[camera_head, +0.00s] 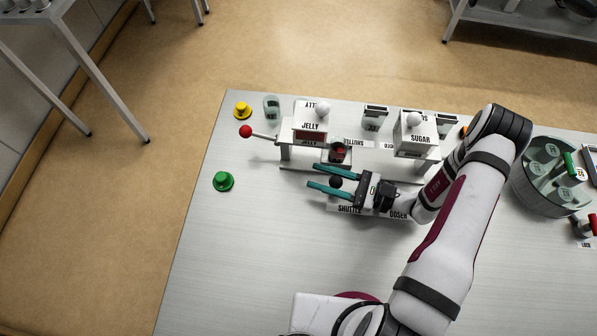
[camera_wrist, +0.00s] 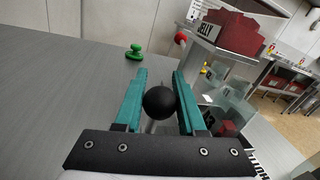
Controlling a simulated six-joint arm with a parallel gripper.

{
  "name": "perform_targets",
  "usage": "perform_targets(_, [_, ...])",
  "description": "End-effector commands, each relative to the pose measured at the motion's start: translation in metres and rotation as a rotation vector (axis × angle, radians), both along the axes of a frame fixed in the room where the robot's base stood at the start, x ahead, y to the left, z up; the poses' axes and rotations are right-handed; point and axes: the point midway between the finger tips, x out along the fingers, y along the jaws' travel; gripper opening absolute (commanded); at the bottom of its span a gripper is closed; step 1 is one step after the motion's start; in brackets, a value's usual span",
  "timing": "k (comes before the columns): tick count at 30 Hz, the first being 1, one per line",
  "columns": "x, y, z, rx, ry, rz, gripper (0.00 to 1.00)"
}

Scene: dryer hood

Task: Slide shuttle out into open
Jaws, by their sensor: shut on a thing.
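The shuttle doser carries a black ball knob (camera_head: 336,182), also in the wrist view (camera_wrist: 159,103), on a pale stem. My gripper (camera_head: 313,174) has its two teal fingers on either side of this knob and is shut on it. A clear cup with dark red contents (camera_head: 338,153) sits just behind the fingers, beside and partly below the JELLY hopper (camera_head: 310,136). The SUGAR hopper (camera_head: 414,137) stands to the right. The SHUTTLE DOSER label (camera_head: 349,209) shows at the front, partly covered by my gripper. Much of the shuttle is hidden.
A red-knobbed lever (camera_head: 246,132) sticks out left of the JELLY hopper. A green button (camera_head: 223,181) and a yellow button (camera_head: 243,111) are at the left. The table front left is clear.

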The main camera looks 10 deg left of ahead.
Motion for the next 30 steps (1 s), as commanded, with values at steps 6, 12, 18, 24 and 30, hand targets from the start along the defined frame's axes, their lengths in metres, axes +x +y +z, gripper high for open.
perform_targets(6, [0.001, -0.038, 0.0, 0.0, -0.002, -0.005, 0.0])
perform_targets(12, [0.0, -0.043, 0.0, -0.001, -0.001, -0.003, 0.0])
perform_targets(18, [0.0, -0.043, 0.0, -0.001, 0.0, -0.002, 0.45])
perform_targets(24, [0.0, -0.042, 0.0, -0.001, 0.0, -0.002, 0.69])
perform_targets(30, [0.0, -0.042, 0.0, -0.001, 0.0, -0.001, 0.69])
